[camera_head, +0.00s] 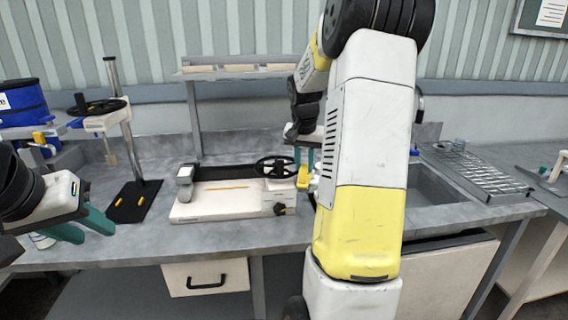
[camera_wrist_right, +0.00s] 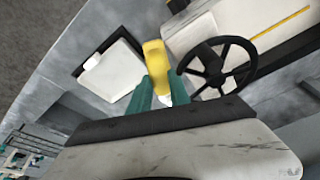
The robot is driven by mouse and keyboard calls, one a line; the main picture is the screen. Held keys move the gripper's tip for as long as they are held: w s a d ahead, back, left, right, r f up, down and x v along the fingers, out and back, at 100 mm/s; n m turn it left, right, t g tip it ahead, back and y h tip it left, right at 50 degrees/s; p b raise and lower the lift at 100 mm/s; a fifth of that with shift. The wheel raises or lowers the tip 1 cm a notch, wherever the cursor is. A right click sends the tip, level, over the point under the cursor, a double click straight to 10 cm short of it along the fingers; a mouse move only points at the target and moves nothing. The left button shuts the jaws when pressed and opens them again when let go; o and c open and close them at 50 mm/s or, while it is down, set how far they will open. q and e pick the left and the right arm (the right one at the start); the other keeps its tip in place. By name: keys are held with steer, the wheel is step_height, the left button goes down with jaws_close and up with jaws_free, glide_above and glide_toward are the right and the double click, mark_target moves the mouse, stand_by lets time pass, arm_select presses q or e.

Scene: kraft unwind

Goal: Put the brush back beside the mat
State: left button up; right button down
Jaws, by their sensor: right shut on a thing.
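My right gripper (camera_wrist_right: 160,90) is shut on the brush (camera_wrist_right: 155,58), whose yellow part sticks out past the teal fingers. In the head view the brush (camera_head: 303,178) shows yellow, just left of my right arm, near the handwheel; the arm hides much of this gripper. A black flat mat-like plate (camera_head: 122,212) with yellow marks lies at the bench's left, under a stand. A pale rectangle with a dark border (camera_wrist_right: 118,75) lies beside the brush in the wrist view. I cannot tell which is the mat. My left gripper (camera_head: 92,230) is open and empty at the left front.
A white machine (camera_head: 225,207) with a black handwheel (camera_head: 275,167) stands mid-bench; the wheel is close to the brush in the wrist view (camera_wrist_right: 220,68). A post stand (camera_head: 125,140) rises at the left.

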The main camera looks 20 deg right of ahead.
steer(key=shift+f, duration=0.6)
steer(key=c, duration=1.2)
jaws_free()
steer(key=shift+r, duration=0.1)
